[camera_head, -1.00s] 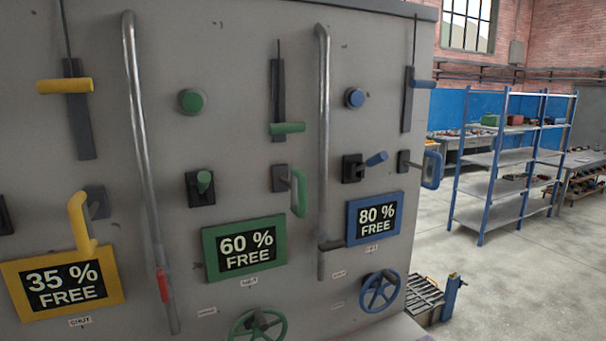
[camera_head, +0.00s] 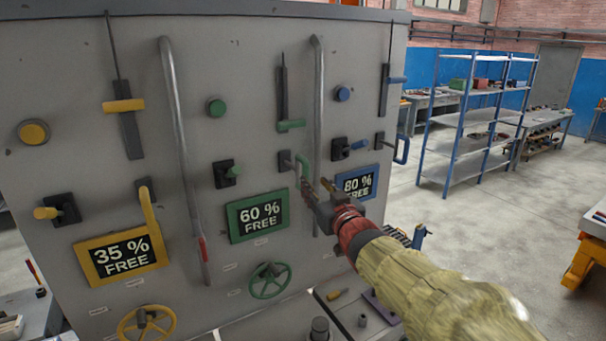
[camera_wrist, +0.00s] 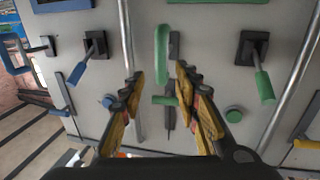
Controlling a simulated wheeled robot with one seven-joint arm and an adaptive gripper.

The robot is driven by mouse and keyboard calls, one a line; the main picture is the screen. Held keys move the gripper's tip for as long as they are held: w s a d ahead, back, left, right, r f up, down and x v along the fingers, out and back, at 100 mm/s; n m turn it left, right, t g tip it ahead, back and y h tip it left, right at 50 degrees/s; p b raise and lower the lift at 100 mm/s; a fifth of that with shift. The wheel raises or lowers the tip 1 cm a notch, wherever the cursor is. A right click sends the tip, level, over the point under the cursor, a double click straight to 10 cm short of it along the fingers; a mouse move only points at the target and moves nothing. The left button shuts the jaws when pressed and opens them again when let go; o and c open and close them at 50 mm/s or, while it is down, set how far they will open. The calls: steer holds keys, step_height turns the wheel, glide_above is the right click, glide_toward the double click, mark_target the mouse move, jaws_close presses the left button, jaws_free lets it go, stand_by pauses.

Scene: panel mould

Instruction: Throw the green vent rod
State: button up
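No label in view reads vent rod, so I cannot tell which green control bears that name. A green loop handle (camera_head: 303,168) on a dark bracket stands out from the grey panel, above and right of the green 60 % sign (camera_head: 258,215). My gripper (camera_head: 318,192) is in front of it. In the wrist view the loop handle (camera_wrist: 162,55) shows between the open fingertips (camera_wrist: 160,80), with gaps at both sides. A green crossbar (camera_head: 291,125) sits low on a dark vertical slot. A green stub lever (camera_head: 234,171) projects from a black box.
Metal pipes (camera_head: 178,130) (camera_head: 318,90) run down the panel either side of the green controls. A blue lever (camera_head: 358,145) and blue loop handle (camera_head: 402,150) are to the right, yellow controls to the left. A green wheel (camera_head: 270,281) is below. Open floor lies at right.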

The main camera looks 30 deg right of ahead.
mark_target(307, 173)
steer(key=shift+w+d+r+p, duration=0.1)
steer(key=shift+w+d+p, duration=0.1)
steer(key=shift+w, duration=1.15)
steer(key=shift+w+d+p, duration=0.2)
steer(key=shift+w+d, duration=0.05)
steer(key=shift+w, duration=1.05)
steer(key=shift+w+d+r+p, duration=0.1)
steer(key=shift+w+d+p, duration=0.1)
steer(key=shift+w, duration=1.15)
steer(key=shift+c, duration=1.2)
jaws_close()
